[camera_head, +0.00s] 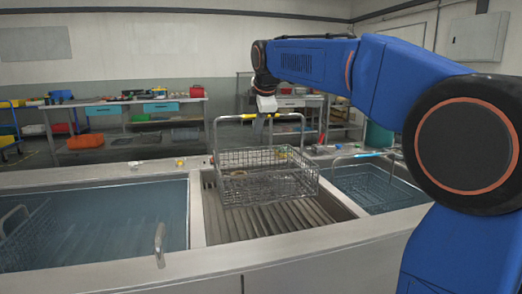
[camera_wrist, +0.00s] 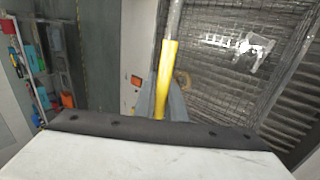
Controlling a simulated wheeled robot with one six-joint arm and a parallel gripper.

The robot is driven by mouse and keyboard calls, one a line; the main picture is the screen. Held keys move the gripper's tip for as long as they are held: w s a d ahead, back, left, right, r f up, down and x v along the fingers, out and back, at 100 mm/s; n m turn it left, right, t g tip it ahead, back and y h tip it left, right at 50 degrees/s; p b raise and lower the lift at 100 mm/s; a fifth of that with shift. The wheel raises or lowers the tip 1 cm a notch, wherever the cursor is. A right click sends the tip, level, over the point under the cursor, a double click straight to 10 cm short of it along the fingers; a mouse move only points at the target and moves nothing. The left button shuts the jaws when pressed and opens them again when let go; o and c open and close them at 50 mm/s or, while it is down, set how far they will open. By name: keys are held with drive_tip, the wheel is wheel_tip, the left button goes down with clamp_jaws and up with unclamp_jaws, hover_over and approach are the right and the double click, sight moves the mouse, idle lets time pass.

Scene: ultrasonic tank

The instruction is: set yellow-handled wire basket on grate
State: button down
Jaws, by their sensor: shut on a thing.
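The yellow-handled wire basket (camera_head: 268,180) is over the slatted metal grate (camera_head: 285,222) in the middle bay of the counter. It looks roughly level, and I cannot tell whether its bottom touches the slats or hangs just above. My gripper (camera_head: 265,113) is shut on the basket's raised handle from above. In the wrist view the yellow handle grip (camera_wrist: 166,75) runs between the grey fingers of my gripper (camera_wrist: 164,95), and the basket mesh (camera_wrist: 205,75) shows beyond. A small whitish item (camera_wrist: 250,45) shows within the mesh area. The finger pads' inner contact is partly hidden.
A liquid-filled tank (camera_head: 110,220) with a submerged basket lies left of the grate. Another tank (camera_head: 375,190) on the right holds a basket with a blue-gripped handle (camera_head: 365,155). Small items lie on the rear ledge. Workbenches (camera_head: 130,110) stand well behind.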

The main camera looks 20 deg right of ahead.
drive_tip(key=shift+a+f, duration=0.1)
drive_tip(key=shift+f, duration=2.55)
drive_tip(key=c, duration=1.8)
unclamp_jaws()
drive_tip(key=v, duration=1.2)
